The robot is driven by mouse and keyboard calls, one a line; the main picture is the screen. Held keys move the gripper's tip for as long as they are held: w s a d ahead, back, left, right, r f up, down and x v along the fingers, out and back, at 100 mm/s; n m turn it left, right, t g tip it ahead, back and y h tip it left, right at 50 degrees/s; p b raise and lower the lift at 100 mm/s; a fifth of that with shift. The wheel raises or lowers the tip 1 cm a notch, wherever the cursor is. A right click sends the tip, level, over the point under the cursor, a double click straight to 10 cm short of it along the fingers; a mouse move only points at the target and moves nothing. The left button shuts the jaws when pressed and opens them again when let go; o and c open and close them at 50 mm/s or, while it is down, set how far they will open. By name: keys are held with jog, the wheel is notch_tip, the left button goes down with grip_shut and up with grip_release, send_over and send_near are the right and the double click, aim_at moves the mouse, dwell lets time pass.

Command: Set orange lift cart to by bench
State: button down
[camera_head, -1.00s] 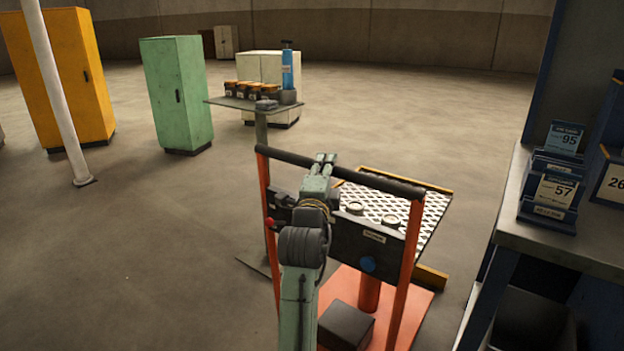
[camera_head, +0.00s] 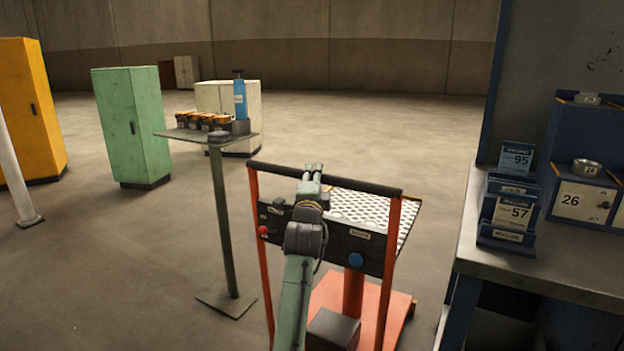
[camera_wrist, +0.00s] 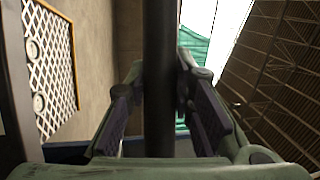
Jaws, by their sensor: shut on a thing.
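The orange lift cart (camera_head: 387,290) stands in front of me with its black push bar (camera_head: 365,185), dark control panel and perforated platform (camera_head: 362,207). My gripper (camera_head: 313,172) is shut on the push bar, left of its middle. In the wrist view the dark bar (camera_wrist: 160,80) runs upright between the two fingers of my gripper (camera_wrist: 163,105). The cart's perforated platform (camera_wrist: 48,60) shows at the left there. The bench (camera_head: 570,262) is at the right, a short way from the cart, with label holders and small drawers on it. My arm hides part of the panel.
Green (camera_head: 133,125), yellow (camera_head: 30,110) and white cabinets stand behind, with a white pole (camera_head: 15,170) at left. Floor beyond the cart is clear.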

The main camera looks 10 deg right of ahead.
jog(key=shift+d+f, duration=0.2)
jog(key=shift+d, duration=0.15)
jog(key=c, duration=1.6)
grip_release()
jog(key=shift+o, duration=1.2)
jog(key=shift+a+r, duration=0.15)
jog(key=v, duration=1.2)
